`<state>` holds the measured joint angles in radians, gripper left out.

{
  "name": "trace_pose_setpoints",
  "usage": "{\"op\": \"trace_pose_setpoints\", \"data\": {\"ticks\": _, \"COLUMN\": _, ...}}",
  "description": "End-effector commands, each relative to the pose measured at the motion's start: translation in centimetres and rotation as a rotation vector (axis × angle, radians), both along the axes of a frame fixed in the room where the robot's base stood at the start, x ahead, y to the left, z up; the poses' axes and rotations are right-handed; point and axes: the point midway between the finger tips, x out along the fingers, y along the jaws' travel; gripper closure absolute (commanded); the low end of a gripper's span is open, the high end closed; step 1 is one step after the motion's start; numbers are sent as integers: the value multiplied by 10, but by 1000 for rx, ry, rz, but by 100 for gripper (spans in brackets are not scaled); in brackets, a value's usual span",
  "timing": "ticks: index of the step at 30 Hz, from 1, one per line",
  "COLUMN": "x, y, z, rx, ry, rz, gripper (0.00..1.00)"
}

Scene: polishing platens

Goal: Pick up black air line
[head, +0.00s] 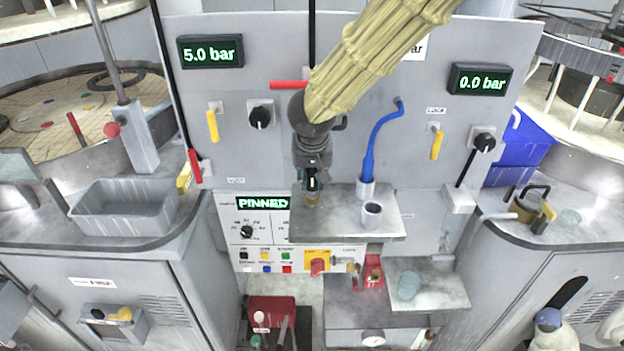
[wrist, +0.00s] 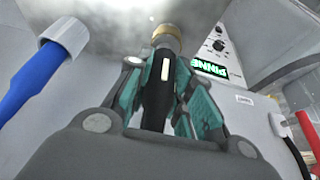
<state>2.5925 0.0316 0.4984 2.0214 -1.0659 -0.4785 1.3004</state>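My gripper (head: 312,182) is in front of the panel, above the steel shelf. In the wrist view its teal fingers (wrist: 164,85) lie on both sides of the black air line (wrist: 157,100), with no clear gap, and look shut on it. The line's end is at a brass-coloured collar (wrist: 167,38), which also shows below my gripper in the head view (head: 312,199). Whether the line is still seated in the collar cannot be told. My arm and gripper hide most of the line in the head view.
A blue air line (head: 369,160) stands in a white holder to the right, close beside my gripper, and also shows in the wrist view (wrist: 32,83).

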Motion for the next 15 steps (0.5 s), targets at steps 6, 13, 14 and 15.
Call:
{"op": "trace_pose_setpoints", "data": {"ticks": 6, "x": 0, "y": 0, "z": 0, "rx": 0, "ry": 0, "rz": 0, "gripper": 100}}
{"op": "trace_pose_setpoints", "data": {"ticks": 13, "x": 0, "y": 0, "z": 2, "rx": 0, "ry": -1, "rz": -1, "gripper": 100}}
{"op": "trace_pose_setpoints", "data": {"ticks": 14, "x": 0, "y": 0, "z": 4, "rx": 1, "ry": -1, "rz": -2, "gripper": 100}}
{"op": "trace_pose_setpoints", "data": {"ticks": 15, "x": 1, "y": 0, "z": 6, "rx": 1, "ry": -2, "rz": -1, "gripper": 100}}
